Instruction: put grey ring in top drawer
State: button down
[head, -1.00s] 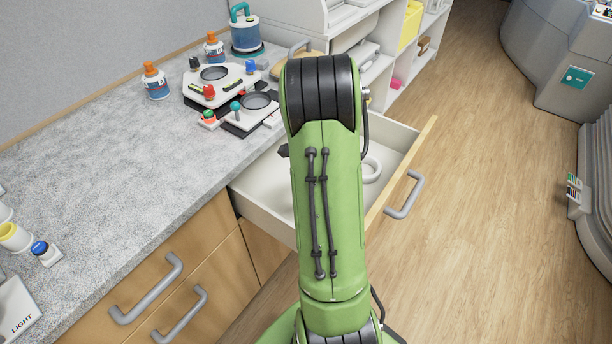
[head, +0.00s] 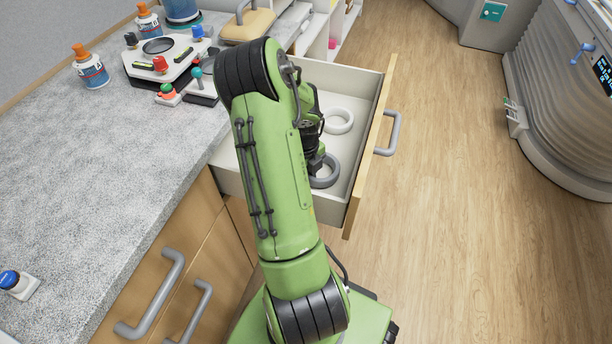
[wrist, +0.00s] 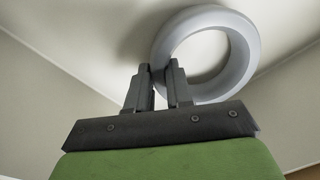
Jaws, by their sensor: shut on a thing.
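The grey ring (head: 325,174) shows in the head view inside the open top drawer (head: 356,200), near its front end. My gripper (wrist: 163,78) is shut on the near left part of the ring's band in the wrist view, where the ring (wrist: 238,62) tilts in front of the pale drawer inside. My arm hides part of the drawer and most of the gripper in the head view. I cannot tell whether the ring touches the drawer floor.
A white ring (head: 339,121) lies farther back in the drawer. The grey counter (head: 110,170) at left holds a bottle (head: 90,68) and a white device with knobs (head: 158,62). The wooden floor (head: 450,190) at right is clear.

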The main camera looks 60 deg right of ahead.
jog(key=shift+f, duration=0.3)
jog(key=shift+f, duration=0.15)
jog(key=c, duration=1)
grip_release()
